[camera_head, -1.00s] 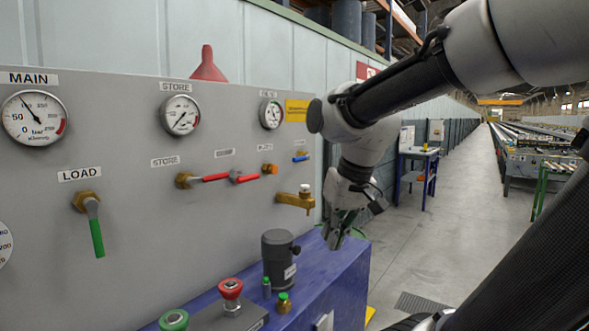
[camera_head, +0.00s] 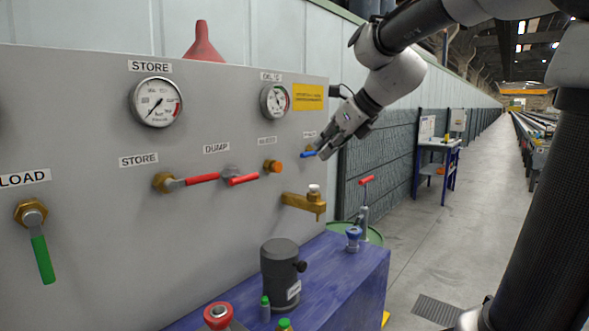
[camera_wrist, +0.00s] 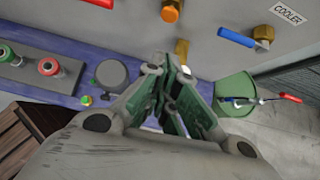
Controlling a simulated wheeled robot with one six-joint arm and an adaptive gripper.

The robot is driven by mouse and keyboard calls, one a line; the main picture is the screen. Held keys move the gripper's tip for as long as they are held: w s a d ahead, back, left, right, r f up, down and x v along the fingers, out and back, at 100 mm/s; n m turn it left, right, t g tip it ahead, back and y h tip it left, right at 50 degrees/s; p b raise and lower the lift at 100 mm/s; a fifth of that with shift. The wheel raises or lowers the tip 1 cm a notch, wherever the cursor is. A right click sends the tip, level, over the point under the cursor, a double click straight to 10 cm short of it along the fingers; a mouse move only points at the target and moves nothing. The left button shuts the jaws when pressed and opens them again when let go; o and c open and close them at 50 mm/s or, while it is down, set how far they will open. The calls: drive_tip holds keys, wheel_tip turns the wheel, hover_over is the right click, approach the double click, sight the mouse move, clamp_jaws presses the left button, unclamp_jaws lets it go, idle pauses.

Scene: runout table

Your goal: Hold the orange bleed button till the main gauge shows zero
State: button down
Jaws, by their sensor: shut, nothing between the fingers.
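The orange bleed button (camera_head: 273,166) sticks out of the grey panel (camera_head: 100,110), under a small label that seems to read BLEED. It also shows at the top of the wrist view (camera_wrist: 171,11). My gripper (camera_head: 322,153) is shut and empty. In the head view it is to the right of the button, by the blue-handled valve (camera_head: 307,154), and apart from the button. In the wrist view the fingertips (camera_wrist: 172,75) lie below the button, clear of it. The main gauge is out of the head view, except perhaps a sliver at the left edge, so its reading is hidden.
A brass tap (camera_head: 304,202) juts out below the button. Red-handled valves (camera_head: 202,178) lie to its left. A dark cylinder (camera_head: 280,270) stands on the blue bench (camera_head: 340,275). A green drum (camera_head: 372,238) stands beyond the bench.

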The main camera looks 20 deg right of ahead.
sight(278, 167)
drive_tip(key=shift+m, duration=0.3)
drive_tip(key=w+a+r+x, duration=0.1)
drive_tip(key=r+x, duration=0.1)
drive_tip(key=x, duration=1.1)
drive_tip(key=shift+w, duration=0.3)
drive_tip(key=shift+a, duration=0.1)
drive_tip(key=shift+w+a+r, duration=0.25)
drive_tip(key=shift+w+a, duration=0.2)
drive_tip(key=shift+w, duration=0.3)
